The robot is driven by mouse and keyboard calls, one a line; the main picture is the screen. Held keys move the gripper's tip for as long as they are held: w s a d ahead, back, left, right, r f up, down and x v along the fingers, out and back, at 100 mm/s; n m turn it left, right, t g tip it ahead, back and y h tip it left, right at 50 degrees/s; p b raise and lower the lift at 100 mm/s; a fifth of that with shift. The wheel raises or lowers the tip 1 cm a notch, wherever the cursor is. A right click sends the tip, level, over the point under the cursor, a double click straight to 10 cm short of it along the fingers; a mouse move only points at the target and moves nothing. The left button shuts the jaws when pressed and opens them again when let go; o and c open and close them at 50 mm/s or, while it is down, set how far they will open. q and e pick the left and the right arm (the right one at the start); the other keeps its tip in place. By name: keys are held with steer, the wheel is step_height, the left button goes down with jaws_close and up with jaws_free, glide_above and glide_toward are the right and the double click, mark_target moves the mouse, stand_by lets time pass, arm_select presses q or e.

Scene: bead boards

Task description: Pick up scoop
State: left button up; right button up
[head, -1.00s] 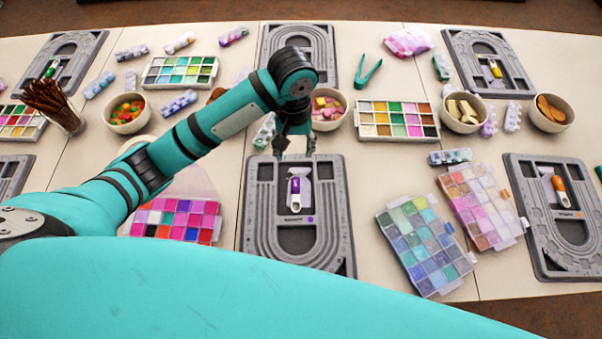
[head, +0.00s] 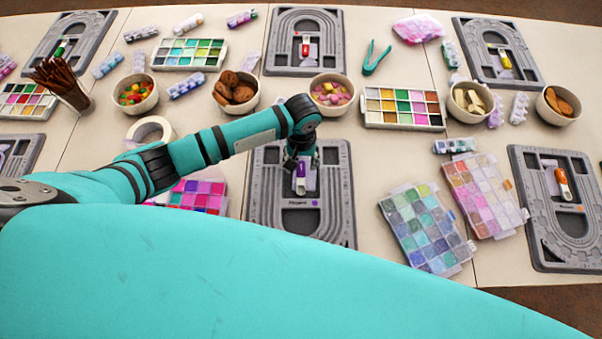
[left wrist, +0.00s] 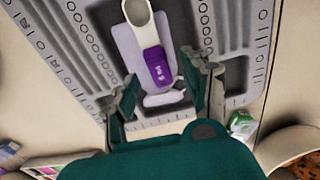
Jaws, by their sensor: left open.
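A scoop with a purple handle and a whitish bowl (head: 300,178) lies in the middle recess of a grey bead board (head: 342,205), below my left gripper. In the left wrist view the scoop's purple handle (left wrist: 159,70) and white bowl (left wrist: 137,12) rest on a pale patch. My left gripper (head: 303,156) is open, pointing down over the board. In the left wrist view its fingers (left wrist: 160,74) stand on either side of the handle, apart from it; I cannot tell the height gap. My right gripper is out of view.
Other bead boards hold red (head: 306,45), yellow (head: 504,58) and orange (head: 563,184) scoops. A candy bowl (head: 331,93) and cookie bowl (head: 237,93) stand behind. Bead boxes (head: 425,225) lie to the right; a pink bead box (head: 203,196) lies to the left.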

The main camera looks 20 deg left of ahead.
mark_target(301, 167)
arm_select(q)
steer(key=shift+f, duration=0.95)
steer(key=shift+c, duration=0.3)
steer(key=c, duration=0.9)
steer(key=shift+r, duration=0.15)
step_height(301, 167, up, 10)
steer(key=shift+b, duration=0.3)
